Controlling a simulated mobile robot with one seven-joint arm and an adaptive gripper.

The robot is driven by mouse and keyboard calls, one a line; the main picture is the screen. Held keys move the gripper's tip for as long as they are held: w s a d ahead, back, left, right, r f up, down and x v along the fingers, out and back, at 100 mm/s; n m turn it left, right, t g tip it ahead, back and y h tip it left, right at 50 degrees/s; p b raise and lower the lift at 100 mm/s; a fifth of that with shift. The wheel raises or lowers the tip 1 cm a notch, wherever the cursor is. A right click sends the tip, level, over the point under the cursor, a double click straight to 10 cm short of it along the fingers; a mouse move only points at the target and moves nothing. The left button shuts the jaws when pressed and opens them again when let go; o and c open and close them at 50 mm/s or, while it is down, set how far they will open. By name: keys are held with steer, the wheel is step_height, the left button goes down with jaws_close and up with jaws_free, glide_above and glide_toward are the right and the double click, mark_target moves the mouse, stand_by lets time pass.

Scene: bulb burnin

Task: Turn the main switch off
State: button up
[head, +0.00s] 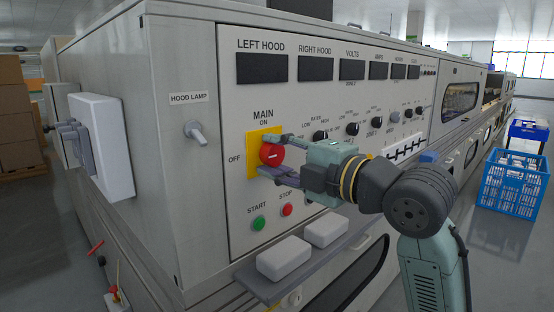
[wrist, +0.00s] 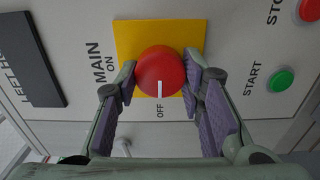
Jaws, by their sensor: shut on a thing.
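The main switch is a round red knob (head: 270,154) on a yellow plate (head: 250,165), with ON printed above it and OFF to its left. In the wrist view the red knob (wrist: 161,68) bears a short white mark on the side toward the OFF label, and the mark points at OFF. In the head view the mark looks level. My gripper (head: 268,155) is shut on the knob, one finger above it and one below. In the wrist view its fingertips (wrist: 160,75) flank the knob left and right.
A green start button (head: 258,223) and a red stop button (head: 287,210) sit below the switch. A hood lamp lever (head: 197,132) is to the left. A shelf (head: 270,286) with two white blocks juts out below. Blue crates (head: 512,182) stand at the right.

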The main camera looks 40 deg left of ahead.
steer(key=shift+n, duration=0.3)
steer(key=o, duration=1.1)
steer(key=shift+o, duration=0.2)
steer(key=s+d, duration=0.1)
steer(key=d, duration=1.1)
